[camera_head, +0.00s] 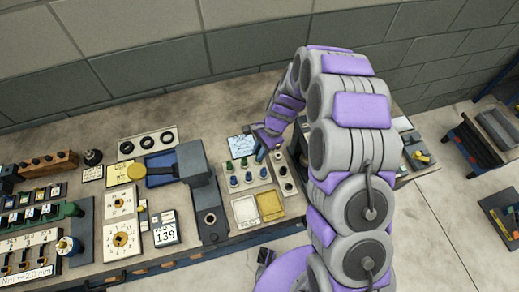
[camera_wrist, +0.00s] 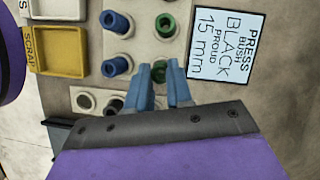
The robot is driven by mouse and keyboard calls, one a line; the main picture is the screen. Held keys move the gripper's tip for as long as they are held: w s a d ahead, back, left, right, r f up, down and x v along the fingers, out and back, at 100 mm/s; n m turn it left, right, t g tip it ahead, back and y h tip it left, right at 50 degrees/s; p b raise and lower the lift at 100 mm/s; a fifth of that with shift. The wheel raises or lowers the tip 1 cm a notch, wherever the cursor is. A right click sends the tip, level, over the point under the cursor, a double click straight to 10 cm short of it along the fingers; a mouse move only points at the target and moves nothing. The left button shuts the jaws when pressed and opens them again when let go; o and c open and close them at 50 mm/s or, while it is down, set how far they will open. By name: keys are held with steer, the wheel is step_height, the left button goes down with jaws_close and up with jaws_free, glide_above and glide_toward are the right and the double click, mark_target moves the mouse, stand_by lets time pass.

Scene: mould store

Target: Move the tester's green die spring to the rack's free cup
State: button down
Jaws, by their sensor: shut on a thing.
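My gripper (camera_wrist: 159,80) points down over the pale rack (camera_wrist: 140,45), its blue fingers shut on a green die spring (camera_wrist: 159,68). I cannot tell whether this spring is still seated in a cup or lifted clear. Another green spring (camera_wrist: 166,24) stands in a cup beside it. Blue springs (camera_wrist: 117,66) stand in the neighbouring row. The fingers hide the cup beneath. I cannot tell which cup is free or which device is the tester.
A yellow scrap tray (camera_wrist: 60,60) lies beside the rack. A strip with dark openings (camera_head: 288,186) is on its right. A sign (camera_wrist: 226,45) reads "PRESS BUSH BLACK PROUD 15 mm". A tall dark block device (camera_head: 210,220) stands left of the rack. Gauges and tools crowd the bench further left.

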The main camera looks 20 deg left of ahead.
steer(key=shift+f, duration=0.2)
steer(key=c, duration=0.9)
jaws_free()
steer(key=shift+c, duration=0.2)
steer(key=shift+o, duration=0.5)
steer(key=o, duration=0.3)
steer(key=shift+r+p, duration=1.95)
steer(key=shift+r, duration=1.8)
